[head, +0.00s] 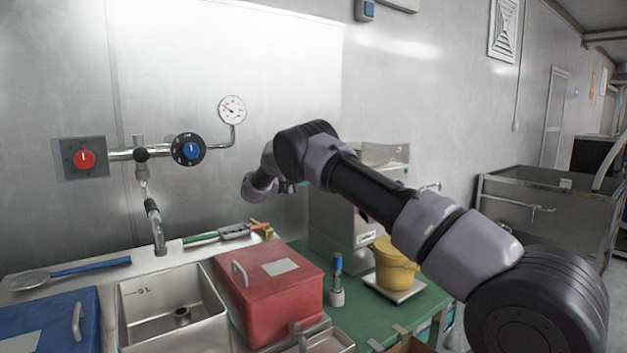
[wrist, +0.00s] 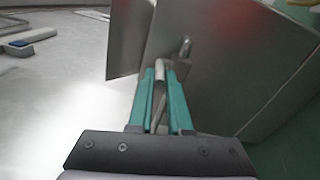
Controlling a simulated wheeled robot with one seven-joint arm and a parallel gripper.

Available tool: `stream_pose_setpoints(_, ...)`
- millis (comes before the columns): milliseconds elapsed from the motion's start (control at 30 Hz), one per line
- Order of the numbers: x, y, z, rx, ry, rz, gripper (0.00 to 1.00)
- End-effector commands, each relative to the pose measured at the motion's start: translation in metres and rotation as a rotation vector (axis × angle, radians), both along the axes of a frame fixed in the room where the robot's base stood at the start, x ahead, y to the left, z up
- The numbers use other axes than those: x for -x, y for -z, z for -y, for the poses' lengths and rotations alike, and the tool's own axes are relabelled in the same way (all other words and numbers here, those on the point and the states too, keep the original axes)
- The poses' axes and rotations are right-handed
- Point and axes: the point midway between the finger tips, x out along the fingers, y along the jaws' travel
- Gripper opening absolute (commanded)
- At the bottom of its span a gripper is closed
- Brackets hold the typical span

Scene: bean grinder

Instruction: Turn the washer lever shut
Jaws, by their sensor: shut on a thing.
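My gripper shows in the wrist view (wrist: 160,80) with its two teal fingers shut around a small metal lever (wrist: 161,66). The lever joins a short metal fitting on the face of a grey metal box, which looks like the washer. In the head view, a tall grey steel machine (head: 337,222) stands against the wall behind my arm. My gripper (head: 289,187) is small there, at the machine's upper left, and mostly hidden by my wrist. The lever cannot be made out in the head view.
A red lidded box (head: 268,300), a steel sink (head: 170,305) and a blue lidded box (head: 50,325) stand at lower left. Pipes with a gauge (head: 232,109) run along the wall.

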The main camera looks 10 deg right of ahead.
Motion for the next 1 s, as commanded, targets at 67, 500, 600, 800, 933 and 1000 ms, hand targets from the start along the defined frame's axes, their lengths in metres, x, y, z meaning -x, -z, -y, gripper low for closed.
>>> stream_pose_setpoints(67,-0.0003,0.0018,-0.0002,-0.001,0.019,-0.002,0.00)
stream_pose_setpoints(500,-0.0003,0.0013,0.0005,-0.001,0.043,-0.002,0.00)
stream_pose_setpoints(600,-0.0003,0.0012,0.0008,0.000,0.043,-0.001,0.00)
stream_pose_setpoints(800,-0.0004,0.0007,0.0008,0.001,0.043,-0.001,0.47)
stream_pose_setpoints(933,-0.0004,0.0004,0.0007,0.000,0.043,0.000,0.47)
stream_pose_setpoints(1000,-0.0002,0.0003,0.0001,0.000,0.042,0.000,0.47)
